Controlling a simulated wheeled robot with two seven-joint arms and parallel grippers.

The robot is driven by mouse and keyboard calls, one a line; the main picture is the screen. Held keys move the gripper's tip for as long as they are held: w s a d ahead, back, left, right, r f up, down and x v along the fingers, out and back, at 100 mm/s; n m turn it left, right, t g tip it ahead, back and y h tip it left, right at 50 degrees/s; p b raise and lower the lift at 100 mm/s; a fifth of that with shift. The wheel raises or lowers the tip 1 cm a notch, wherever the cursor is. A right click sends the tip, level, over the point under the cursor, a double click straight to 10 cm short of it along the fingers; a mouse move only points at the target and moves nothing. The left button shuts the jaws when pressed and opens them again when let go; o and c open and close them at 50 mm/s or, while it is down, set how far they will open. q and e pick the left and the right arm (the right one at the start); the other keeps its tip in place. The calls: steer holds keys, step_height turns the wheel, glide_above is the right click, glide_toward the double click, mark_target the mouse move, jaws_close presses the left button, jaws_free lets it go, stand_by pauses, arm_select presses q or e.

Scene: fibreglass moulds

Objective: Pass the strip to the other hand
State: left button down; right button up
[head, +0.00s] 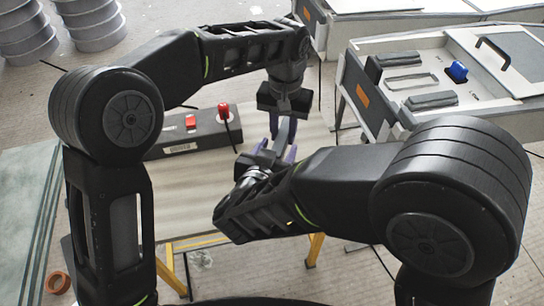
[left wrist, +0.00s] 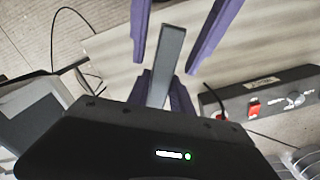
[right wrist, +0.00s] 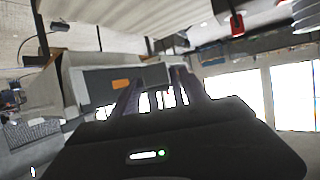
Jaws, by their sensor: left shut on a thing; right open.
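The strip (left wrist: 167,62) is a narrow grey bar, seen between the fingers in the left wrist view. In the head view a small grey part of the strip (head: 283,131) shows below my left gripper (head: 284,124). My left gripper is shut on one end and points down. My right gripper (head: 274,154) is open just below, its purple fingers pointing up towards the strip. In the left wrist view the right gripper's fingers (left wrist: 178,32) stand apart on either side of the strip's free end.
Below the hands is a pale worktop (head: 195,205) on yellow legs. A dark control box (head: 180,140) with red switches lies on it behind. A grey case (head: 420,85) with a blue knob stands at the right. Stacked grey rolls (head: 95,22) stand at the back left.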

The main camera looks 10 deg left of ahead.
mark_target(283, 132)
steer(key=shift+w+d+f, duration=0.1)
steer(key=shift+w+f, duration=0.05)
steer(key=shift+w, duration=0.15)
steer(key=shift+c, duration=0.3)
jaws_close()
arm_select(q)
steer(key=c, duration=1.1)
jaws_free()
steer(key=shift+o, duration=0.2)
steer(key=shift+r, duration=3.75)
